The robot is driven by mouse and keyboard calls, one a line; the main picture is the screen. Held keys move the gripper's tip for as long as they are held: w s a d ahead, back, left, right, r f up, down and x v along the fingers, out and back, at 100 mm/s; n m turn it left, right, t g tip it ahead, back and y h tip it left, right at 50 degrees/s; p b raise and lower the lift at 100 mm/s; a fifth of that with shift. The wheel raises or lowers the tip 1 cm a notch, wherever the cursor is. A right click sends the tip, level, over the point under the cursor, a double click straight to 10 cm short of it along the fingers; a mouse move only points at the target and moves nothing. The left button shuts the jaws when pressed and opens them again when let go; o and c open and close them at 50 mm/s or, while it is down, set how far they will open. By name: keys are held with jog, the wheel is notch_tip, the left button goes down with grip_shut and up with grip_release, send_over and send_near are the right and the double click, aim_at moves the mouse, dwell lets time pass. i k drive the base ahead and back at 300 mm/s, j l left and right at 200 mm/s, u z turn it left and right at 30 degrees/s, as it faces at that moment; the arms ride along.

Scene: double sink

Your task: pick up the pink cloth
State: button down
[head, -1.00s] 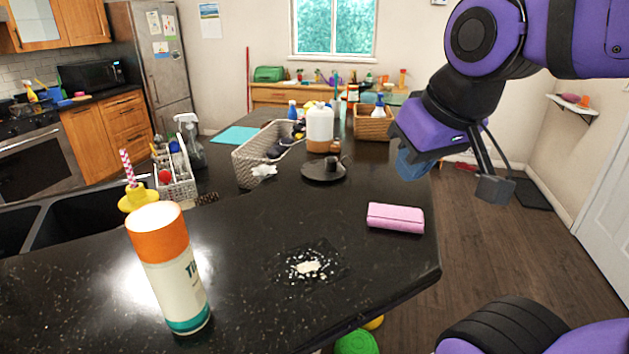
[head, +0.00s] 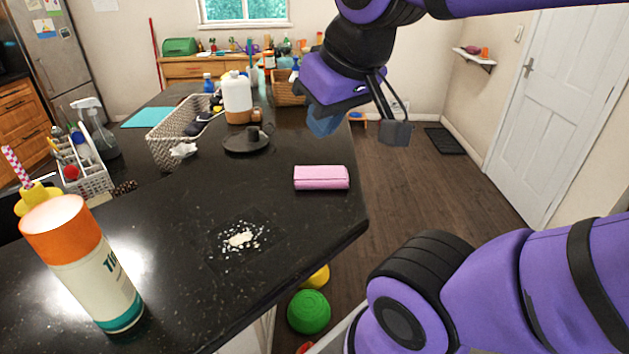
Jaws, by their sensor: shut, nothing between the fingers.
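The pink cloth (head: 321,178) is a folded, flat-lying bundle on the dark speckled counter, near its right edge. My gripper (head: 324,122) hangs in the air above and beyond the cloth, over the counter's right side, apart from it. Its fingers are shut with nothing between them. The fingertips are small and partly hidden behind the purple hand body. The cloth is fully visible.
A white spill (head: 240,239) lies on the counter (head: 175,275) front-left of the cloth. A tall orange-capped can (head: 85,265) stands at left. A black dish (head: 247,143) and grey basket (head: 175,145) are behind. Green (head: 309,312) and yellow balls lie below the counter edge.

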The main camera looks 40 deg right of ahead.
aim_at(321, 177)
jog(key=j+z, duration=0.15)
jog(key=z, duration=0.25)
jog(key=j+z, duration=0.1)
jog(key=z, duration=0.3)
